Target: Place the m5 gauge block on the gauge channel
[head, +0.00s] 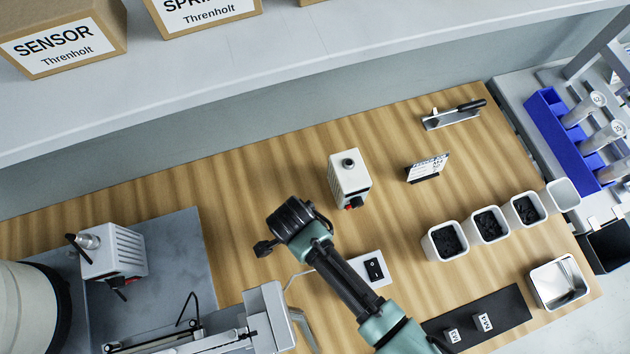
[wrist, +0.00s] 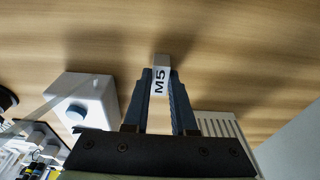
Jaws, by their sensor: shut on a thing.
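My gripper (head: 268,246) is above the wooden bench in the head view, left of the white vented box. In the wrist view, my gripper (wrist: 161,78) is shut on the m5 gauge block (wrist: 159,84), a small pale block marked M5. The block's end sticks out past the fingertips, with wood behind it. The block cannot be made out in the head view. A grey metal channel-like piece (head: 440,122) with a black-handled part lies at the back right of the bench; it may be the gauge channel, but I cannot be sure.
The white vented box (head: 350,182), a small sign (head: 427,168) and a switch plate (head: 372,268) stand near my arm. Dark-filled cups (head: 488,224) are at right. Two labelled blocks (head: 484,322) sit on a black mat (head: 508,304). Bare wood lies behind the sign.

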